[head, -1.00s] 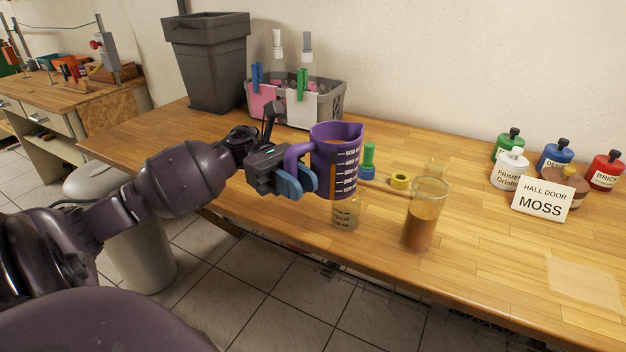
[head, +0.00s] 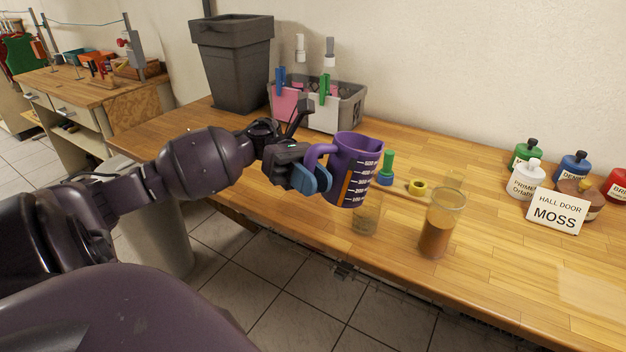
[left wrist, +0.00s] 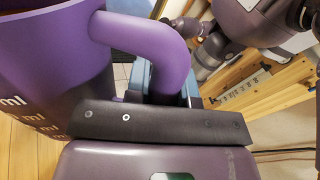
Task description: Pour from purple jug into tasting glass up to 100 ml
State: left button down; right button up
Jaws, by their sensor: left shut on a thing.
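The purple jug (head: 366,158) with white ml marks is held above the table, leaning slightly right. An orange-brown strip shows on its side; I cannot read a level. My left gripper (head: 318,179) is shut on its handle; jug and handle (left wrist: 150,42) fill much of the left wrist view. A small clear glass (head: 366,222), perhaps the tasting glass, stands below the jug, its upper part hidden by it; no liquid in it is clear to see. A taller glass (head: 436,238) with brown liquid stands to the right. My right gripper is not in view.
A green-and-blue piece (head: 387,168) and a yellow ring (head: 418,187) lie behind the glasses. A sign reading MOSS (head: 556,216) and several small paint bottles stand at right. A grey basket (head: 350,107) and dark pot (head: 232,65) are at the back. The right front table is clear.

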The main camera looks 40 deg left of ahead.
pick_arm(q)
jog(key=shift+s+r+n+p, duration=0.2)
jog(key=shift+r+n+p, duration=0.45)
jog(key=shift+r, duration=0.2)
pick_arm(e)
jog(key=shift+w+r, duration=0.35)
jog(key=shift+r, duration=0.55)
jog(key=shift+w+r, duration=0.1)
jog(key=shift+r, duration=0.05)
pick_arm(q)
jog(key=shift+f+n, duration=0.1)
jog(key=shift+n, duration=0.15)
jog(key=shift+f+n+y, duration=0.3)
jog(key=shift+n+y, duration=0.1)
jog(key=shift+n, duration=0.6)
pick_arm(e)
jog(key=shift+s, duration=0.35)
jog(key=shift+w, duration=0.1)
pick_arm(q)
jog(key=shift+w+n+g, duration=0.2)
jog(key=shift+n+g, duration=0.1)
jog(key=shift+n, duration=0.2)
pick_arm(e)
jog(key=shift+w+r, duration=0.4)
